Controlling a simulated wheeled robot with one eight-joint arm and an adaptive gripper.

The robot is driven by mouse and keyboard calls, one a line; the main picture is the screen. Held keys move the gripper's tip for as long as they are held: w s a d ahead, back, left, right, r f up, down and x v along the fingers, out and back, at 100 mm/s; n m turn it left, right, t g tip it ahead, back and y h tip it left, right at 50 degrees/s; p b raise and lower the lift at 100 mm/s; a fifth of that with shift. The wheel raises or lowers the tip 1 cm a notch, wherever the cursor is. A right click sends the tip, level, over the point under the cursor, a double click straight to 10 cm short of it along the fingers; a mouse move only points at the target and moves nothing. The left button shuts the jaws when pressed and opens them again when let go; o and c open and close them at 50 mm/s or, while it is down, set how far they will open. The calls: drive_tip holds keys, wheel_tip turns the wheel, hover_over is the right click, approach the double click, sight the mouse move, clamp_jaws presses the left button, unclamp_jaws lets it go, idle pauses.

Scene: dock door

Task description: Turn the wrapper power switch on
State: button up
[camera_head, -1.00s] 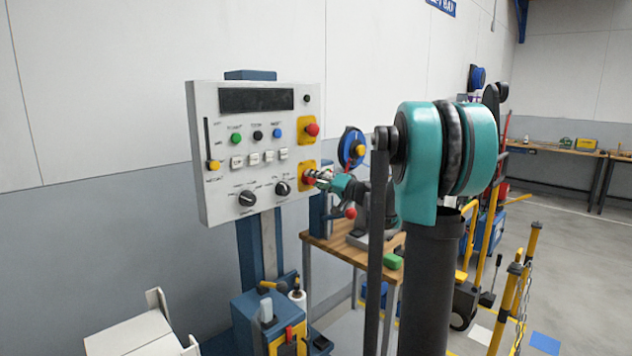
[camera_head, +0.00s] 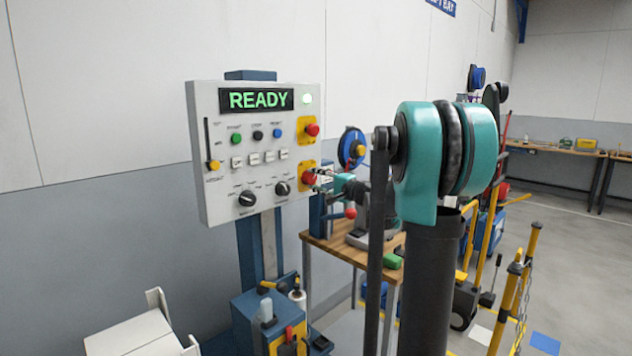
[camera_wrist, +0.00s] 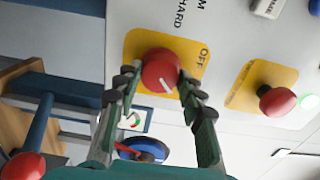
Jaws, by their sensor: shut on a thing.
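The wrapper's grey control panel (camera_head: 215,150) hangs on a blue post against the wall. Its display (camera_head: 258,99) shows READY in green, and a small lamp (camera_head: 308,98) at its top right glows. The red rotary power switch (camera_wrist: 160,66) sits on a yellow plate (camera_wrist: 132,47) with the word OFF visible; its white mark points to the lower part of the wrist picture. My gripper (camera_wrist: 157,84) has a finger on each side of the switch and is shut on it. In the head view, the gripper (camera_head: 321,175) is at the panel's lower right and partly covers the switch.
A red mushroom button (camera_head: 311,130) sits on another yellow plate above the switch. Black knobs (camera_head: 247,198), coloured buttons and a slider (camera_head: 213,165) are on the panel face. A wooden bench (camera_head: 328,248) with tools stands close below my arm.

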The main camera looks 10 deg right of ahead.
idle(0.5)
drive_tip(key=o, duration=1.2)
drive_tip(key=shift+c, duration=0.2)
drive_tip(key=shift+s+d, duration=0.1)
drive_tip(key=v, duration=1.1)
drive_tip(key=shift+s+d, duration=0.2)
drive_tip(key=shift+s, duration=0.15)
